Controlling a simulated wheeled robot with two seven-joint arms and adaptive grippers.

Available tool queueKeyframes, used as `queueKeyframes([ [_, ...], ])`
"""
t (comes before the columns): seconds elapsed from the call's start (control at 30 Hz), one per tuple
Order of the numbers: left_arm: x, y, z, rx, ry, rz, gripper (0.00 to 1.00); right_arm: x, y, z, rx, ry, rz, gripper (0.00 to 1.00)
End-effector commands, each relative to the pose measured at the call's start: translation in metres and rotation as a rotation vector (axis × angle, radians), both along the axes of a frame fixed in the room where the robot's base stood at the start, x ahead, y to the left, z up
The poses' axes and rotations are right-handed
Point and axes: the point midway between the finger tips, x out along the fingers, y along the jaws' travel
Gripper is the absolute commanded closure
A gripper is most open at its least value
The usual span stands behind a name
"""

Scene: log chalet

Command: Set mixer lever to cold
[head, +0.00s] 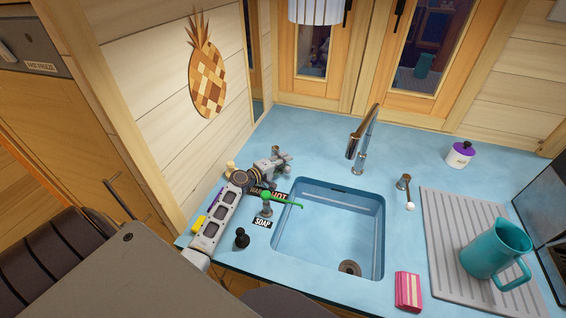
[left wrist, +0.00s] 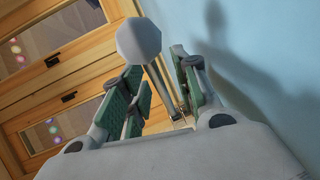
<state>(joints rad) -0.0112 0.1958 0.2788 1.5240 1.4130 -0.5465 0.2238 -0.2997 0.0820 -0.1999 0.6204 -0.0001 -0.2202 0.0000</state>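A chrome lever (head: 404,184) with a small white ball end stands right of the sink, its ball toward the front. My left gripper (head: 284,160) is low over the counter behind the sink's left corner, far from that lever. In the left wrist view the gripper (left wrist: 160,85) has its green-padded fingers apart. A pale round knob (left wrist: 139,42) on a thin stem shows at the fingertips; whether it touches them I cannot tell. In the head view a small chrome-brown post (head: 275,150) shows beside the gripper. My right gripper is not in view.
The sink (head: 330,225) has a tall chrome spout (head: 365,135) behind it. A green-spouted soap dispenser (head: 267,205) and black stopper (head: 242,238) stand near my left arm. A red HOT label (head: 279,196) lies left of the sink. Pink sponge (head: 408,291) and teal jug (head: 494,252) are right.

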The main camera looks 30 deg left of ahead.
Motion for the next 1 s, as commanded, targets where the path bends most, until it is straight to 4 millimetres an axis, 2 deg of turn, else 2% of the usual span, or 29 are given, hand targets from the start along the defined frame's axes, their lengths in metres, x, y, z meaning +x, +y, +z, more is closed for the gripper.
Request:
queueKeyframes([
  [0.17, 0.0, -0.0001, 0.0, 0.0, 0.0, 0.0, 0.69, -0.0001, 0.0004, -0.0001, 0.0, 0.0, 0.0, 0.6],
  [0.4, 0.0, -0.0002, 0.0001, 0.0, 0.0, 0.0, 1.0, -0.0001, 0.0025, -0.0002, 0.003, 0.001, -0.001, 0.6],
  [0.77, -0.0003, 0.0, -0.0003, 0.0, 0.0, -0.001, 1.0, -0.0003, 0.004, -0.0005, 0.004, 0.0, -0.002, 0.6],
  [1.0, -0.0014, 0.0018, -0.0016, 0.0, -0.001, -0.023, 1.0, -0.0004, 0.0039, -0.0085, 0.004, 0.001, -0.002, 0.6],
])
